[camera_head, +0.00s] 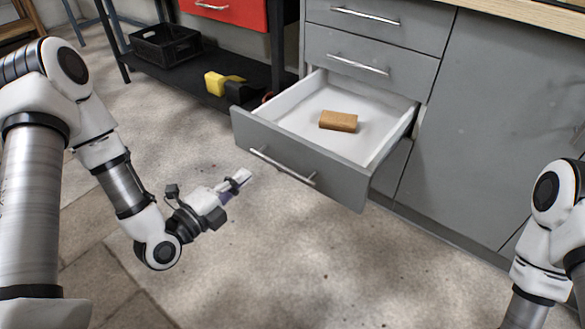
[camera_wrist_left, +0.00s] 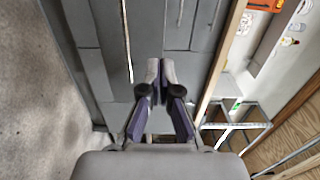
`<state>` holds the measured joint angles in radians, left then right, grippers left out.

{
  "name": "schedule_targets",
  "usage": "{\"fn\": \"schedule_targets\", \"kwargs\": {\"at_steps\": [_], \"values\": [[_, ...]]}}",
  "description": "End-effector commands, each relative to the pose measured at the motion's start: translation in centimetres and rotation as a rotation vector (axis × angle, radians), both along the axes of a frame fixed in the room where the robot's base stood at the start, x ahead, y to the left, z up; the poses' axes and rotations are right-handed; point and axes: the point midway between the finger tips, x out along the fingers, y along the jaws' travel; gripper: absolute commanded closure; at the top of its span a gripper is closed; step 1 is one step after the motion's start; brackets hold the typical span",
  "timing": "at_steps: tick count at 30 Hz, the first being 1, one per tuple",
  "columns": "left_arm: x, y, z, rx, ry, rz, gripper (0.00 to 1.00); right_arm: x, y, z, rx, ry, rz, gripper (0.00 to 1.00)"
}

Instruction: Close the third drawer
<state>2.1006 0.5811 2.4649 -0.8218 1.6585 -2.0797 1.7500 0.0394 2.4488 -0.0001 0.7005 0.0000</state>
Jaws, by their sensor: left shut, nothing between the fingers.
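The third drawer (camera_head: 300,168) of the grey cabinet is pulled out, with a grey front, a bar handle (camera_head: 282,167) and a white inside. A brown block (camera_head: 338,121) lies in it. My left gripper (camera_head: 241,178) is shut and empty, in front of the drawer's left part and just left of the handle; I cannot tell whether it touches. In the left wrist view its fingertips (camera_wrist_left: 153,72) are together, with grey cabinet fronts beyond them. My right arm shows at the right edge of the head view, but its gripper is out of view.
Two shut drawers (camera_head: 370,45) are above the open one, and a grey cabinet door (camera_head: 480,130) is at its right. A black shelf (camera_head: 190,85) at the back left holds a black crate (camera_head: 165,45) and a yellow-black object (camera_head: 225,83). The floor (camera_head: 260,260) in front is clear.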

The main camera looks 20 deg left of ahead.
Motion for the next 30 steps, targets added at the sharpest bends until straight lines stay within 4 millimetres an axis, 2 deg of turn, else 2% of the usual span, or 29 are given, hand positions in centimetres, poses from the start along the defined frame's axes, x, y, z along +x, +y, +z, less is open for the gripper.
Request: {"fn": "schedule_targets", "kwargs": {"at_steps": [5, 21, 25, 30], "values": [[1.4, -0.7, -0.1, 0.004, -0.004, -0.007, 1.0, 0.0, 0.0, -0.7, 0.0, 0.001, 0.0, 0.6], [11.7, -4.4, -0.2, 0.004, -0.004, -0.004, 1.0, -0.1, 0.0, -5.0, 0.0, 0.002, -0.001, 0.6], [12.9, -4.8, 0.0, 0.002, -0.001, -0.003, 1.0, -0.1, 0.0, -5.3, 0.0, 0.002, -0.001, 0.6], [13.2, -4.9, 0.1, 0.001, 0.002, -0.002, 1.0, -0.1, 0.0, -5.3, 0.0, 0.002, -0.001, 0.6]]}}
